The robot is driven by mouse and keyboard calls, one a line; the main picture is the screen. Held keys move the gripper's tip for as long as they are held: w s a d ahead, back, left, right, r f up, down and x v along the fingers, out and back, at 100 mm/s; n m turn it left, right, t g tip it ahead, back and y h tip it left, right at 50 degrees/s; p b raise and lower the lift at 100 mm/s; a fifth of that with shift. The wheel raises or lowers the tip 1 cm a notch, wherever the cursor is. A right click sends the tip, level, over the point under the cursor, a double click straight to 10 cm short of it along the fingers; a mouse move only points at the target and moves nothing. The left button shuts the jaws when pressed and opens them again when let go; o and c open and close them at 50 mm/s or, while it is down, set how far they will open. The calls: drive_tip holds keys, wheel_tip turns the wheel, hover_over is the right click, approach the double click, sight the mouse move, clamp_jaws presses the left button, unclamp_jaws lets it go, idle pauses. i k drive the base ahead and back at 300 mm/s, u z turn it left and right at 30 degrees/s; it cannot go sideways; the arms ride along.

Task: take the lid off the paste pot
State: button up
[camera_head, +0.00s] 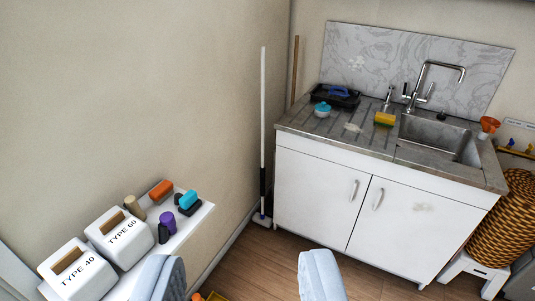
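A small round pot (322,112) with a teal lid (322,106) stands on the left part of the sink counter (350,128). It looks like the paste pot, and the lid appears to be on it. It is small and far off, so details do not show. My gripper (243,277) shows at the bottom edge as two pale blue padded fingers set wide apart. It is open with nothing between the fingers, well short of the counter.
A white shelf (190,229) at left holds boxes marked TYPE 40 (78,276) and TYPE 60 (122,236), plus several small items. A black tray (336,97) and yellow sponge (384,119) flank the pot. A white pole (263,120) leans near the corner. Wooden floor (270,262) is clear before the cabinet.

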sight(323, 107)
drive_tip(key=z, duration=0.1)
drive_tip(key=i, duration=1.45)
drive_tip(key=z, duration=0.5)
drive_tip(key=i, duration=1.3)
drive_tip(key=z, duration=0.35)
drive_tip(key=i, duration=0.9)
drive_tip(key=z, duration=0.2)
